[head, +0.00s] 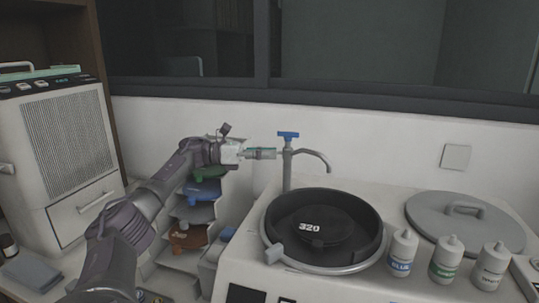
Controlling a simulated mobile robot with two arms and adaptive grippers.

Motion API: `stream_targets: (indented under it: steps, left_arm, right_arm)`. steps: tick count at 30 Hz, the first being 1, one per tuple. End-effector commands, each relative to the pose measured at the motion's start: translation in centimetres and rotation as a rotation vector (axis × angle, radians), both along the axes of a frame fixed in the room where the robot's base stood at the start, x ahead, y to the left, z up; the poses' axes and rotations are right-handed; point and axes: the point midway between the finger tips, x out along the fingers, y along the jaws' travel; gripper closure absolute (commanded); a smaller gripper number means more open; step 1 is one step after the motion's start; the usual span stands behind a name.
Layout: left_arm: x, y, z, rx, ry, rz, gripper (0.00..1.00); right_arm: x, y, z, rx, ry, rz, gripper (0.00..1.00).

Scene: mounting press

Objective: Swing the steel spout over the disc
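The steel spout (314,154) curves out to the right from the top of an upright post (287,174) with a blue handle (288,135). Its tip points down behind the back right part of the bowl's rim as seen here. The black disc (322,236), marked 320, lies in a round dark bowl in front of the post. My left gripper (268,153) reaches in from the left, its fingertips close to the post just below the handle. I cannot tell whether it touches the post or how far its fingers are apart. My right gripper is out of view.
Three squeeze bottles (402,250) stand right of the bowl, before a grey round lid (466,222). A white vented machine (65,140) is at left. The wall runs close behind the post.

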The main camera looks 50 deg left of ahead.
Motion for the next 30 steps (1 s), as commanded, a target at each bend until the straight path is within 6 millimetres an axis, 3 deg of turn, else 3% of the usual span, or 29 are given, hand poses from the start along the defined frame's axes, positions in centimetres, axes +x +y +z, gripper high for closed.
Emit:
stream_targets:
  steps: [11,24,30]
  left_arm:
    - [-0.3,0.3,0.0,-0.002,-0.001,-0.001,0.65]
    - [-6.5,6.5,0.1,-0.004,-0.004,0.005,0.65]
    - [-8.3,8.1,0.1,-0.002,-0.005,0.003,0.65]
  right_arm:
    - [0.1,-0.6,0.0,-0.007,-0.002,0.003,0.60]
    - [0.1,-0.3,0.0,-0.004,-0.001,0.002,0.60]
    - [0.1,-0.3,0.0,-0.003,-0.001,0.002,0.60]
